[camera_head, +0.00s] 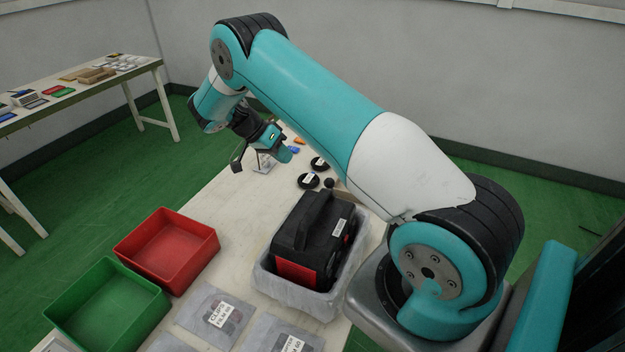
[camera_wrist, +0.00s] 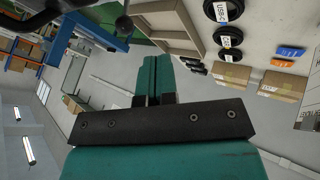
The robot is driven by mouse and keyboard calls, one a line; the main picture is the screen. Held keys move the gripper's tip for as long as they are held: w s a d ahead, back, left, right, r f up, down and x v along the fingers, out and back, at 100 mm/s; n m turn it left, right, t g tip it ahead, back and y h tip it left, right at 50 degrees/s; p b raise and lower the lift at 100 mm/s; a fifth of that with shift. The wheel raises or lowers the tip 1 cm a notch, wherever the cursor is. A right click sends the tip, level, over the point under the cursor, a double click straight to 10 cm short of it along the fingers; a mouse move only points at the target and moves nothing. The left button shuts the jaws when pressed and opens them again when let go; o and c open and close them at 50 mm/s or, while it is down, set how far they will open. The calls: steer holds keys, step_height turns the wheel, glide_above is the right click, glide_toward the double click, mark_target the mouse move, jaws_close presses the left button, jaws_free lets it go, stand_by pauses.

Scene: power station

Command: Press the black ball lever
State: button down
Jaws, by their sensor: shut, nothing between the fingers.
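A small black ball (camera_head: 329,183), which looks like the lever's knob, shows in the head view beyond the black case, beside the labelled black coils. In the wrist view, a black ball on a thin stem (camera_wrist: 124,24) shows near the top, left of my fingers. My gripper (camera_head: 285,155) is above the far part of the table in the head view. Its teal fingers are together and empty in the wrist view (camera_wrist: 154,75). The gripper is apart from the ball. The lever's base is mostly hidden in the head view.
Labelled black coils (camera_head: 309,181) lie near the ball. A black case (camera_head: 318,222) sits in a lined grey bin (camera_head: 265,282). Red (camera_head: 128,245) and green (camera_head: 62,298) trays stand at left. Cardboard boxes (camera_wrist: 283,86) show in the wrist view. The table between trays and gripper is clear.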

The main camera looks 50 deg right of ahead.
steer(key=s+d+f+p, duration=0.5)
steer(key=s+f, duration=0.1)
steer(key=s, duration=0.1)
steer(key=shift+s+f+p, duration=0.25)
steer(key=shift+s+p, duration=0.05)
steer(key=shift+p, duration=0.05)
steer(key=shift+a, duration=0.1)
